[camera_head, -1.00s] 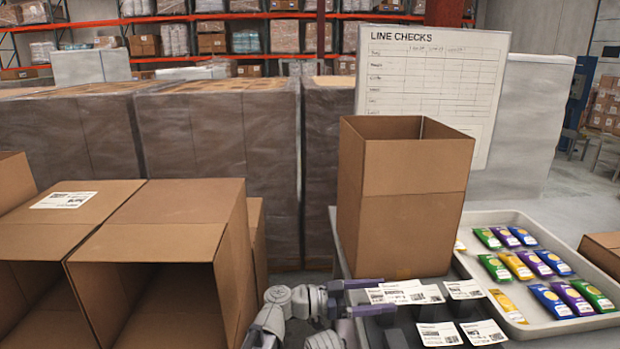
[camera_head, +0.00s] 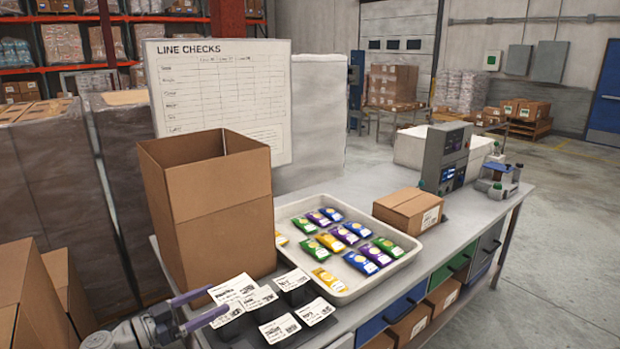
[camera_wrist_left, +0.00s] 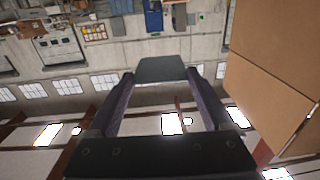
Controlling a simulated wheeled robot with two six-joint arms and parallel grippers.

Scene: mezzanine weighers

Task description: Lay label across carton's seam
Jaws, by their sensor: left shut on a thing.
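My left gripper (camera_head: 220,298) is at the bench's near left corner, in front of the tall carton. Its two purple fingers are shut on a dark grey block (camera_wrist_left: 162,70), seen between the fingertips in the left wrist view. In the head view, white printed labels (camera_head: 232,287) overlap at the fingertips; which one goes with the held block is unclear. More labels (camera_head: 314,311) lie on dark blocks to the right. A small closed brown carton (camera_head: 402,212) with a white label on its side stands on the bench behind the tray. My right gripper is out of view.
A tall open carton (camera_head: 222,235) stands just behind the labels. A tray (camera_head: 345,298) of colourful packs lies between it and the small carton. A grey weighing machine (camera_head: 440,160) stands at the far right. Bare bench (camera_head: 465,215) shows right of the small carton.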

